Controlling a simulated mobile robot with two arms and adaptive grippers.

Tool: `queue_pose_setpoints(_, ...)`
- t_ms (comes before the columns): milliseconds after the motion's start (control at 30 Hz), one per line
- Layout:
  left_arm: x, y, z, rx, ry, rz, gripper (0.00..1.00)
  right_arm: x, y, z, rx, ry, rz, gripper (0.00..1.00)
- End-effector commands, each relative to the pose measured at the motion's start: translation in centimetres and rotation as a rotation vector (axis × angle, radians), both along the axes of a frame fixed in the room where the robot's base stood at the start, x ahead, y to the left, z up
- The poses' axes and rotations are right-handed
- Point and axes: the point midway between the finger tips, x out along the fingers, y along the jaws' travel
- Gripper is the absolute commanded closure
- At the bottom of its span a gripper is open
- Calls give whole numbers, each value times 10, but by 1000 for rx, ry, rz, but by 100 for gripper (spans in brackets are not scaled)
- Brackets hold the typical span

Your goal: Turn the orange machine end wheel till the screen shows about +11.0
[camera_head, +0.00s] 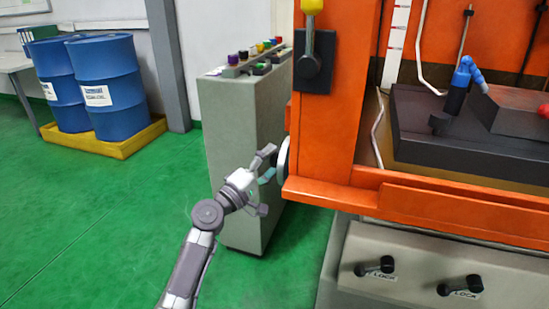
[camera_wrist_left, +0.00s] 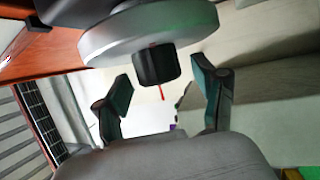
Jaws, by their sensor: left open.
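The end wheel (camera_head: 284,160) sits on the left side of the orange machine (camera_head: 332,135), seen nearly edge-on in the head view. In the left wrist view the wheel (camera_wrist_left: 150,32) is a grey-silver disc with a black knob (camera_wrist_left: 156,64) sticking out towards my gripper. A thin red mark shows by the knob. My left gripper (camera_head: 268,177) is open beside the wheel. In the wrist view its two fingers (camera_wrist_left: 160,92) stand apart, with the knob between and slightly beyond the tips; I see no clear contact. My right gripper is not in view. No screen reading is visible.
A grey cabinet (camera_head: 235,150) with coloured knobs on top stands just behind my left gripper. Two lever handles marked LOCK (camera_head: 374,267) are on the machine's lower front. Blue drums stand on a yellow pallet (camera_head: 105,146) at the left. Green floor between is clear.

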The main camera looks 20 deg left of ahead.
Motion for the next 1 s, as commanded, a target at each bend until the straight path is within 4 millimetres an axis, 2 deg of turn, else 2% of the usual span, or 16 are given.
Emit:
queue_pose_setpoints(200, 12, -6, 3, 0, 0, -1, 30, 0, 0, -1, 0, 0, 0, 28)
queue_pose_setpoints(467, 12, -6, 3, 0, 0, -1, 31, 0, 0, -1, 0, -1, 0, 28)
queue_pose_setpoints(800, 12, -6, 3, 0, 1, 0, 88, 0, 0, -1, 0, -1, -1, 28)
queue_pose_setpoints(833, 12, -6, 3, 0, 1, 0, 91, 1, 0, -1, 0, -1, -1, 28)
queue_pose_setpoints(1000, 12, -6, 0, 1, -10, 0, 91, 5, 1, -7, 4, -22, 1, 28)
